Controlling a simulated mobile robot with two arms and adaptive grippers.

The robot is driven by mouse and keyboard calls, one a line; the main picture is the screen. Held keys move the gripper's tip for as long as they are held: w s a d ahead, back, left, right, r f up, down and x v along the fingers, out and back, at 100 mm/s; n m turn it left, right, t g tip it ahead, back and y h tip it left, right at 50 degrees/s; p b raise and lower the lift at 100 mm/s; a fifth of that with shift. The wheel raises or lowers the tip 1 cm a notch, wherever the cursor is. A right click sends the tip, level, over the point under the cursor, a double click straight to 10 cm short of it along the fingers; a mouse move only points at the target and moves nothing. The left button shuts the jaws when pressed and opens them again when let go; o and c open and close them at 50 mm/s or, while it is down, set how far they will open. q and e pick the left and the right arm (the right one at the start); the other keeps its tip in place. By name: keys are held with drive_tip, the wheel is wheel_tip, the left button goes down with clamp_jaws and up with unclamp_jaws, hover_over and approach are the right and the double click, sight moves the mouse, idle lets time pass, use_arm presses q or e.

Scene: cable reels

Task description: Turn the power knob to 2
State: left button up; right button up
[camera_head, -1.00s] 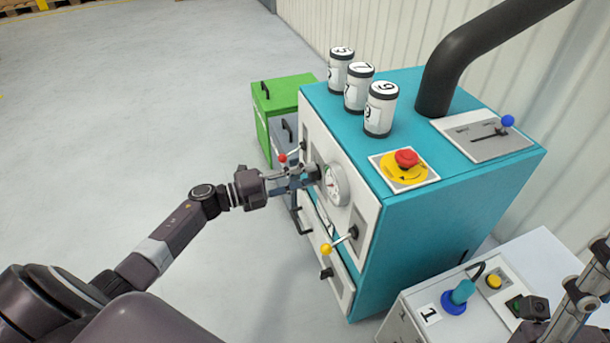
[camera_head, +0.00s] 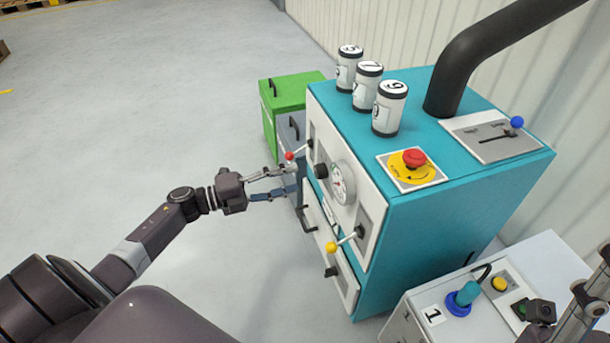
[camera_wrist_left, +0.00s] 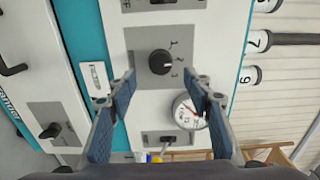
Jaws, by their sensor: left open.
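The power knob (camera_head: 320,171) is a black round knob on the white front panel of the teal machine (camera_head: 440,220). In the left wrist view the knob (camera_wrist_left: 162,62) sits on a grey plate marked 1, 2 and 3. Its small white mark appears to face the 2, though it is tiny. My left gripper (camera_head: 293,180) is open and empty, in front of the panel and apart from the knob. In the left wrist view its blue-padded fingers (camera_wrist_left: 160,88) stand on either side below the knob. Part of my right arm shows at the head view's lower right edge; its fingers are unclear.
A round gauge (camera_head: 342,183) is beside the knob. A red-tipped lever (camera_head: 290,156) and a yellow-tipped lever (camera_head: 332,247) stick out from the panel. A green cabinet (camera_head: 290,92) stands behind.

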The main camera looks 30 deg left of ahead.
use_arm(q)
drive_tip(key=v, duration=0.5)
drive_tip(key=shift+s+a, duration=0.2)
idle(0.3)
